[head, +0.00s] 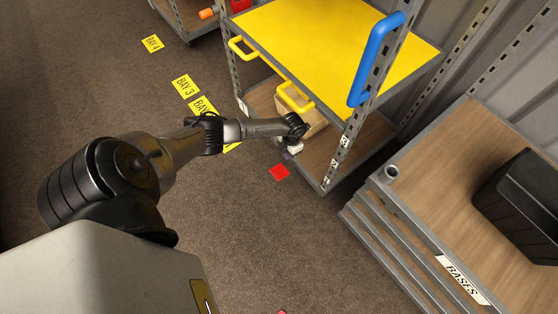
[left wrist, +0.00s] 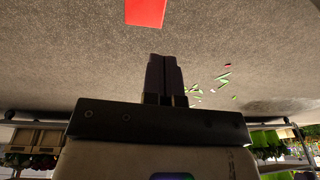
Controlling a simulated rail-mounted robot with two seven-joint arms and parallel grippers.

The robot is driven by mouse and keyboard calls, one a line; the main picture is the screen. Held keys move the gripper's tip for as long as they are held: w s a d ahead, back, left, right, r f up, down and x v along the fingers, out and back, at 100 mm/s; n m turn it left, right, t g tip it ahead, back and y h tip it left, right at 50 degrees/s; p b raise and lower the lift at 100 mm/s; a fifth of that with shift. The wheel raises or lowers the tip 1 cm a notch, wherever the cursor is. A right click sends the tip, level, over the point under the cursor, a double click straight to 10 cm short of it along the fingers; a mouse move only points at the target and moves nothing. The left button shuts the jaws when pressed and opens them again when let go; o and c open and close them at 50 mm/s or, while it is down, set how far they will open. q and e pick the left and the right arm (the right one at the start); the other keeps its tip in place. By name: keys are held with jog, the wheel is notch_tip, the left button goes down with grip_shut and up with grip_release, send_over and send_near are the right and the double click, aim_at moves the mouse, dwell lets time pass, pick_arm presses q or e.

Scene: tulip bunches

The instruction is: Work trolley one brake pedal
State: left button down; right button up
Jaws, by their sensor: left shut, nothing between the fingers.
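A trolley with a yellow top (head: 345,45) and a blue upright handle (head: 376,58) stands at the upper middle of the head view. A flat red plate (head: 279,172), which may be the brake pedal, shows low beside its near lower edge. The red plate also shows at the top of the left wrist view (left wrist: 146,12). My left gripper (head: 288,155) is beside the lower shelf, just above the red plate in the picture, apart from it. Its fingers (left wrist: 166,78) are together and empty. My right gripper is out of view.
A cardboard box (head: 302,112) sits on the trolley's lower shelf. A rack marked BASES (head: 462,279) with a black bin (head: 520,200) stands at right. Yellow bay labels (head: 185,86) lie on the floor. Green scraps (left wrist: 222,80) lie on the floor. The lower middle floor is mostly clear.

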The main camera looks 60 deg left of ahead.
pick_arm(q)
jog(key=a, duration=0.1)
jog(key=b, duration=0.9)
send_near(278, 172)
jog(key=shift+g+y, duration=0.3)
jog(key=x, duration=0.7)
jog(key=shift+w+d+f, duration=0.25)
jog(key=shift+f, duration=0.05)
